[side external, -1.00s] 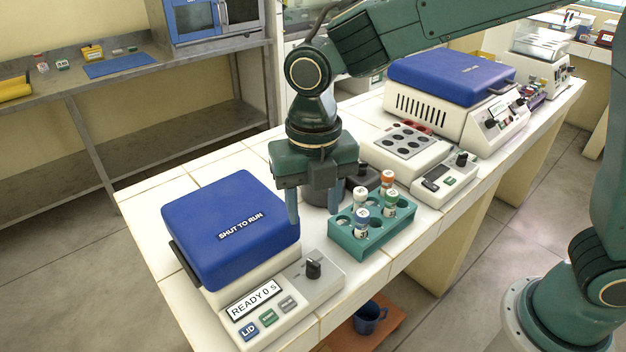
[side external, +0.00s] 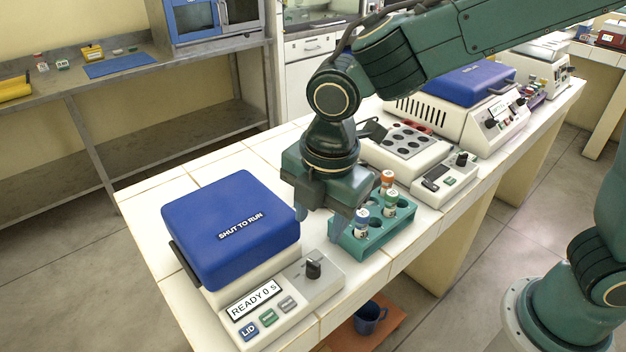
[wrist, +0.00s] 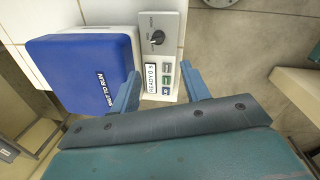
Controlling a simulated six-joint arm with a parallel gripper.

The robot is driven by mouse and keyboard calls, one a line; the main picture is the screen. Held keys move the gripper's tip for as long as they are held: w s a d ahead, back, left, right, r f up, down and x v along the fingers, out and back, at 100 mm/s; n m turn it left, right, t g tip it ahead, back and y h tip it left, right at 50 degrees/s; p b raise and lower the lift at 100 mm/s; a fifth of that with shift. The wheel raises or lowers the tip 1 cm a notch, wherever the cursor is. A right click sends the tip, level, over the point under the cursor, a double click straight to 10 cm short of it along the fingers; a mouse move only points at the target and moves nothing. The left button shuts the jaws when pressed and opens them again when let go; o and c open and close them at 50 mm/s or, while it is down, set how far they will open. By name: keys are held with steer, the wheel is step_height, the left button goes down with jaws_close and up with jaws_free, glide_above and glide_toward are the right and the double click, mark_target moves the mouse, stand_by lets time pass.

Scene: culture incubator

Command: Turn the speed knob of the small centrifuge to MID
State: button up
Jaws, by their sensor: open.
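The small centrifuge (side external: 215,285) stands at the near end of the white tiled bench, its blue lid (side external: 230,228) shut and marked SHUT TO RUN. Its display (side external: 255,299) reads READY 0 S. The black speed knob (side external: 313,267) sits on the grey panel to the right of the lid; it also shows in the wrist view (wrist: 157,38). The scale marks are too small to read. My gripper (side external: 318,226) is above the bench, behind the knob and apart from it. In the wrist view its blue fingers (wrist: 163,88) are spread and empty, pointing towards the control panel.
A teal rack (side external: 375,240) with several capped tubes stands right beside my gripper. Behind it are a block with round wells (side external: 405,150) and a larger blue-lidded machine (side external: 460,85). A blue mug (side external: 368,318) sits on a lower shelf.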

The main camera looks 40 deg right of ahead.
mark_target(315, 264)
steer(key=s+m+t, duration=0.1)
steer(key=m, duration=0.6)
steer(key=s+m+t, duration=0.1)
steer(key=m, duration=0.5)
steer(key=s+m+t, duration=0.1)
steer(key=m, duration=0.6)
steer(key=shift+s+d+f+m, duration=0.15)
steer(key=shift+s+d+m, duration=0.15)
steer(key=shift+d, duration=0.1)
steer(key=shift+f, duration=0.1)
steer(key=shift+x, duration=6.85)
steer(key=shift+w, duration=0.1)
steer(key=shift+c, duration=0.5)
steer(key=c, duration=0.9)
